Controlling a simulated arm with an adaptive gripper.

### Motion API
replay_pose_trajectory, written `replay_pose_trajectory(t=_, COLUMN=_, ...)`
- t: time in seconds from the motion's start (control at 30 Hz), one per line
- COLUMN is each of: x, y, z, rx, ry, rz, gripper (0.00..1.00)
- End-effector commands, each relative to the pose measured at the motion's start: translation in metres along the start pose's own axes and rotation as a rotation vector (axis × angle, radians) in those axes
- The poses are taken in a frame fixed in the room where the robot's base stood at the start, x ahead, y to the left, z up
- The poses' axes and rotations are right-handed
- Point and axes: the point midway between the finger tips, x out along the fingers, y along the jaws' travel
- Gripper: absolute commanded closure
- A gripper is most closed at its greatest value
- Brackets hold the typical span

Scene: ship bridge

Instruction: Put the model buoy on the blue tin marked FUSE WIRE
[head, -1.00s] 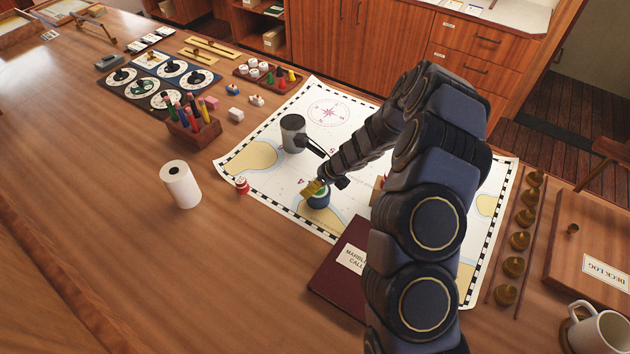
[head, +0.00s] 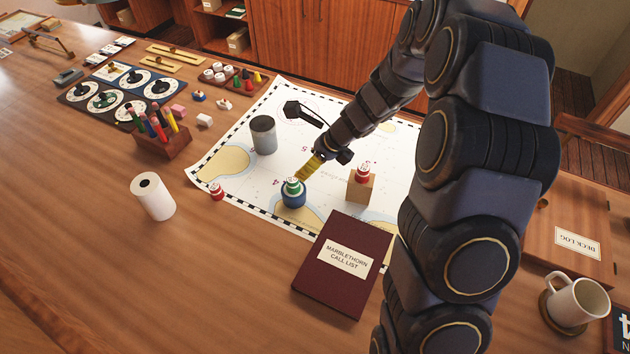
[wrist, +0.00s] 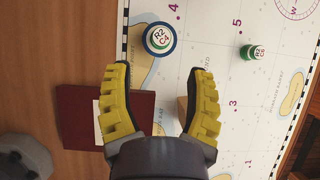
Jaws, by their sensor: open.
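A green model buoy with a white top (head: 292,185) stands upright on a blue tin (head: 293,199) on the chart. In the wrist view its round top (wrist: 159,38) reads R2 C4 and sits inside the tin's blue rim (wrist: 147,48). The tin's marking is not readable. My gripper (head: 304,175) shows yellow fingers just behind and right of the buoy in the head view. In the wrist view my gripper (wrist: 160,75) is open and empty, its fingers apart, with the buoy beyond the tips and not between them.
Another green buoy (wrist: 254,52) stands on the chart. A red buoy (head: 362,172) is on a wooden block (head: 360,189); another red buoy (head: 217,191) is at the chart's left edge. A grey cylinder (head: 263,135) and dark red book (head: 345,285) are nearby.

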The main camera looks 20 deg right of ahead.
Motion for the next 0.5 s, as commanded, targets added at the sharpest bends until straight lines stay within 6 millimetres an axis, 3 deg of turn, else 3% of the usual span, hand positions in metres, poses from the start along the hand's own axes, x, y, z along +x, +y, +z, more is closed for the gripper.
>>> replay_pose_trajectory(t=0.17, x=-0.030, y=0.042, z=0.028, rx=-0.324, ry=-0.018, rz=0.075, gripper=0.46)
replay_pose_trajectory(t=0.3, x=-0.074, y=0.106, z=0.043, rx=-0.811, ry=-0.020, rz=0.192, gripper=0.46)
replay_pose_trajectory(t=0.5, x=-0.139, y=0.187, z=0.015, rx=-1.479, ry=0.030, rz=0.391, gripper=0.46)
